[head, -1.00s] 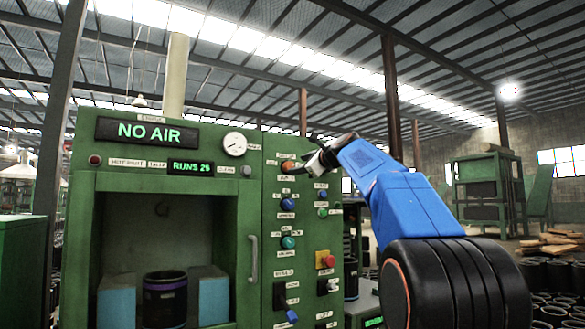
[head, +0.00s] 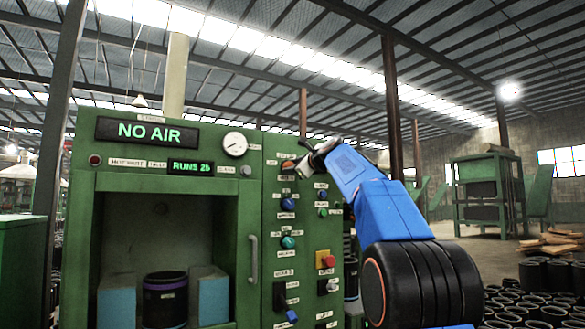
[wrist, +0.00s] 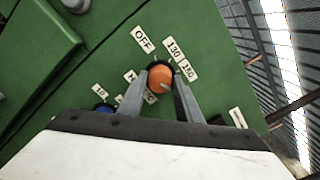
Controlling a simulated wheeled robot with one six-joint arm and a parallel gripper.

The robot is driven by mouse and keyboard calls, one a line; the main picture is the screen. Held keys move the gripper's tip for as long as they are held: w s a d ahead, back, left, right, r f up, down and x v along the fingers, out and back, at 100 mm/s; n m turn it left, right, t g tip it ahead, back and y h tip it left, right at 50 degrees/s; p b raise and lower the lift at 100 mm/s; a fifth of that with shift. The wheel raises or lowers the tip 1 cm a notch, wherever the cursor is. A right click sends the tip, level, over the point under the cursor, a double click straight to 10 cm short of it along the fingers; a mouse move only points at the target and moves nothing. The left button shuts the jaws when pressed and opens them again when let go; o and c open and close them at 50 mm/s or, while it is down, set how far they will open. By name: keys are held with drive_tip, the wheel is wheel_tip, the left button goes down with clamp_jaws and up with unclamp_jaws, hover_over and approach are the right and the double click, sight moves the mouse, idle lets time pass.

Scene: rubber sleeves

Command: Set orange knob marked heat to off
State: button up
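The orange knob (wrist: 160,79) sits on the green control panel, with the label OFF (wrist: 143,39) up and left of it and the labels 130 (wrist: 174,49) and 160 (wrist: 188,69) up and right. A pale mark on the knob shows toward its lower right side. My gripper (wrist: 161,75) has one finger on each side of the knob, very close to it. I cannot tell whether both fingers press on it. In the head view my gripper (head: 301,163) is at the panel's upper part and partly covers the orange knob (head: 288,166).
Below the orange knob are a blue knob (head: 288,204) and a teal knob (head: 288,242). A red button (head: 328,261) sits lower right. The oven opening with a door handle (head: 253,260) is to the left.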

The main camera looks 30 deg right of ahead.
drive_tip(key=shift+n, duration=0.4)
drive_tip(key=n, duration=2.6)
drive_tip(key=shift+f, duration=0.1)
idle(0.5)
drive_tip(key=o, duration=1)
drive_tip(key=shift+o, duration=0.2)
